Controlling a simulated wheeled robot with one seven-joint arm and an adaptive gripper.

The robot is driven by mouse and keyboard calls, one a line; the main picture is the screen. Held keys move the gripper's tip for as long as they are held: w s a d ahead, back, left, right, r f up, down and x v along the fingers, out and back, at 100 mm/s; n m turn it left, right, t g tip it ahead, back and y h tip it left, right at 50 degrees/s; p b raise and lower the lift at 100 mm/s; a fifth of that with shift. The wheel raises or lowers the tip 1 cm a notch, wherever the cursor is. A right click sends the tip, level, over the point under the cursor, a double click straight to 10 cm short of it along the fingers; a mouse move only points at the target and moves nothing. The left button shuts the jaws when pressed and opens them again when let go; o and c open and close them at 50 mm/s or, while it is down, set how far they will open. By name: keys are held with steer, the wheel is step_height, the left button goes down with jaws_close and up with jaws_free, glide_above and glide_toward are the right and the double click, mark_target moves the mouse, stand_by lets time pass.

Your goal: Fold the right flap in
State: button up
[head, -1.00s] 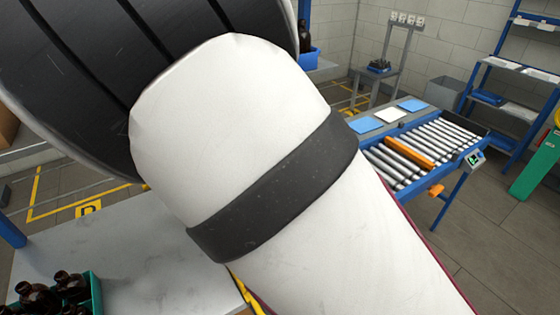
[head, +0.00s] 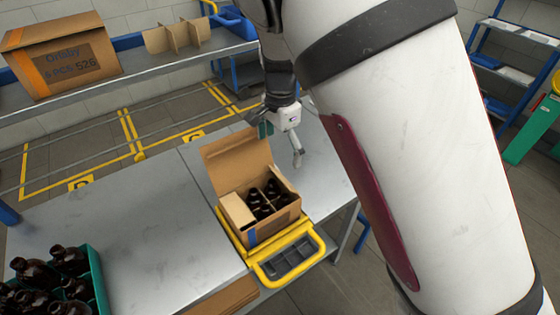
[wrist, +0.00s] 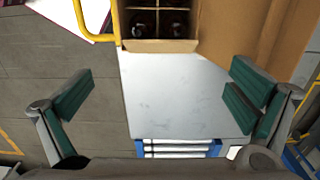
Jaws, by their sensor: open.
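The open cardboard box (head: 272,228) stands on the yellow-framed stand (head: 246,252) at the table's front edge. Dark bottles (head: 262,203) sit between its dividers. Its tall back flap (head: 238,165) stands up, and a pale flap (head: 237,211) shows at its left side. My gripper (head: 282,145) is open and empty, behind and to the right of the box, above the table. In the wrist view its fingers (wrist: 160,90) are wide apart. A short cardboard strip (wrist: 160,46), apparently the right flap, lies ahead of them at the box edge, untouched.
A green crate (head: 98,280) of brown bottles stands at the table's left. The grey tabletop (head: 150,225) between crate and box is clear. A closed carton (head: 62,62) and a cardboard divider (head: 178,38) sit on the back shelf. The tall back flap is close to my gripper.

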mark_target(280, 177)
step_height(280, 177, down, 10)
steer(key=shift+r+p, duration=0.15)
steer(key=shift+p, duration=0.2)
steer(key=c, duration=0.9)
